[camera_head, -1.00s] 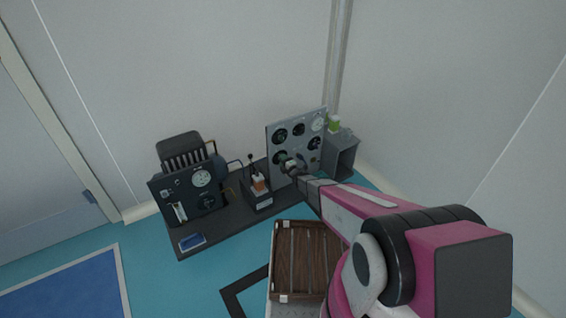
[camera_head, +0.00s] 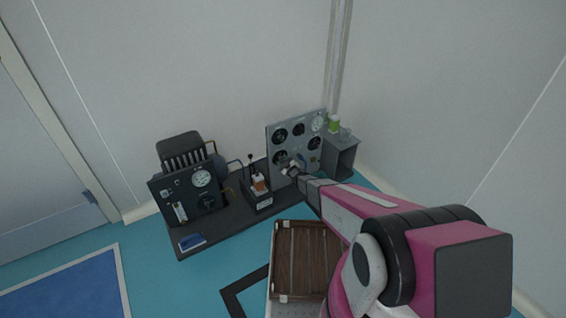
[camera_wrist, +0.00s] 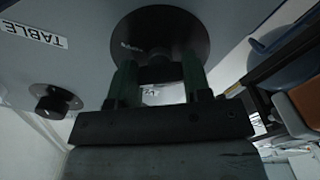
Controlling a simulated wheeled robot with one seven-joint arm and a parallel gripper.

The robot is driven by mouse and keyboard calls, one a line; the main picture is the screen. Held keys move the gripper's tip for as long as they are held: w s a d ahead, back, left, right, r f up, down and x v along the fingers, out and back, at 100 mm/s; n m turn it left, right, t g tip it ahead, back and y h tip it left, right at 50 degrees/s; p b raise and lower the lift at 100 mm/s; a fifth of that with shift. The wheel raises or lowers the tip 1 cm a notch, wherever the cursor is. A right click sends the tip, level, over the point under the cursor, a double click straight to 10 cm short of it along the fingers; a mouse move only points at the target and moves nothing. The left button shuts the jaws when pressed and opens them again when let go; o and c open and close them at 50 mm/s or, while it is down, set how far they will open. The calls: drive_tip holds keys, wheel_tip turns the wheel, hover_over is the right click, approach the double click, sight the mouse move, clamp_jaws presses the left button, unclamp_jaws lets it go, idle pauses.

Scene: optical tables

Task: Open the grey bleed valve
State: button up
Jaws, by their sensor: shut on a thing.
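A grey upright panel (camera_head: 296,136) with several round black dials stands at the back of the dark bench. My gripper (camera_head: 289,168) is at the panel's lower left dial. In the wrist view, my gripper (camera_wrist: 160,85) has its two green fingers shut on a knob (camera_wrist: 158,72) at the centre of a round black disc (camera_wrist: 150,28).
A dark box with gauges (camera_head: 186,192) stands at the bench's left. A small stand with an orange-and-white item (camera_head: 259,184) sits mid-bench. A grey open cabinet (camera_head: 341,154) is right of the panel. A brown slatted tray (camera_head: 304,262) lies in front, near my arm.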

drive_tip(key=m, duration=0.6)
drive_tip(key=shift+m, duration=0.4)
idle(0.4)
drive_tip(key=o, duration=0.9)
drive_tip(key=shift+s, duration=0.15)
